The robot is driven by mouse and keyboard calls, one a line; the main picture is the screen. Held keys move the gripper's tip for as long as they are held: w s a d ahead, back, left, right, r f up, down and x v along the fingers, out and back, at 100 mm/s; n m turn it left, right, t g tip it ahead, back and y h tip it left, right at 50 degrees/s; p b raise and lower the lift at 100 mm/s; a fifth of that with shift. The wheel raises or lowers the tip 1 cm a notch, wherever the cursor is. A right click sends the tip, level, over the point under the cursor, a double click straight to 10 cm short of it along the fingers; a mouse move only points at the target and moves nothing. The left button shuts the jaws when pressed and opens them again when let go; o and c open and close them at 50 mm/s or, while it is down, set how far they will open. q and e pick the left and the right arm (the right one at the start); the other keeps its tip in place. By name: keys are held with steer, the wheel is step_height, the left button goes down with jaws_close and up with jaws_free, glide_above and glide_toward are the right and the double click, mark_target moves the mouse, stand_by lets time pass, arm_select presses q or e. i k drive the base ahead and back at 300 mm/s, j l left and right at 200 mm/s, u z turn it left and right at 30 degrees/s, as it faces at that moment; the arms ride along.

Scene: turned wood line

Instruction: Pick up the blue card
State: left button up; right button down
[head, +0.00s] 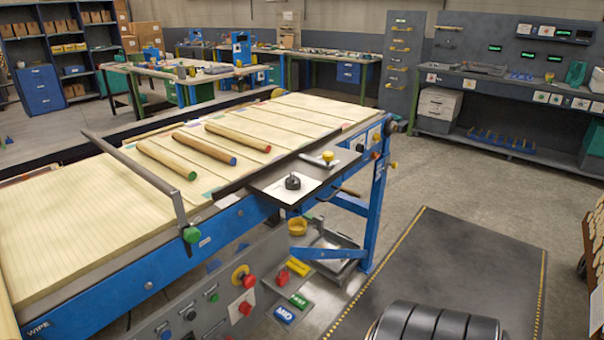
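The blue card (285,315), marked MID, lies at the front of a low ledge beside the control panel. A green card (299,300) lies just behind it. A red card (282,278) and a yellow card (299,266) lie farther back on the same ledge. Neither of my grippers shows in the head view.
A slatted conveyor (60,235) with a blue frame bears three wooden rods (205,149) with coloured ends. Its control panel (195,308) has several buttons, including red ones, left of the cards.

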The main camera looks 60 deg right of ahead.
mark_target(288, 317)
steer(key=z, duration=1.65)
